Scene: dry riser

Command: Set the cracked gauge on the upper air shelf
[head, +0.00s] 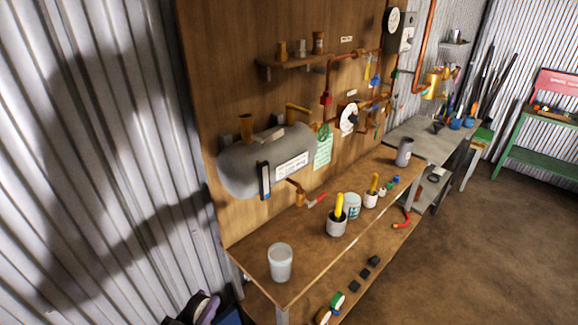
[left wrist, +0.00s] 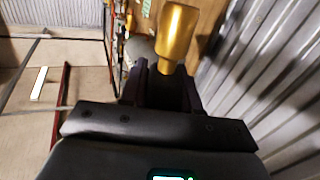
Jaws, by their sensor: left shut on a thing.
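My left gripper (head: 205,306) shows in part at the bottom edge of the head view, left of the bench. In the left wrist view its dark fingers (left wrist: 167,88) are shut on a brass-coloured, rounded piece (left wrist: 179,32) with a narrower neck. I cannot see a dial or a crack on it. The upper shelf (head: 290,62) is on the wooden board, with several small brass and grey fittings on it. A white-faced round gauge (head: 348,119) is on the board below and right of the shelf. My right gripper is not in view.
A grey tank (head: 240,172) is mounted low on the board. The wooden bench (head: 313,235) carries a pale cup (head: 280,262), pots with yellow handles (head: 337,222) and a grey cylinder (head: 404,152). Copper pipes (head: 327,80) run beside the shelf. Open floor (head: 480,240) lies right.

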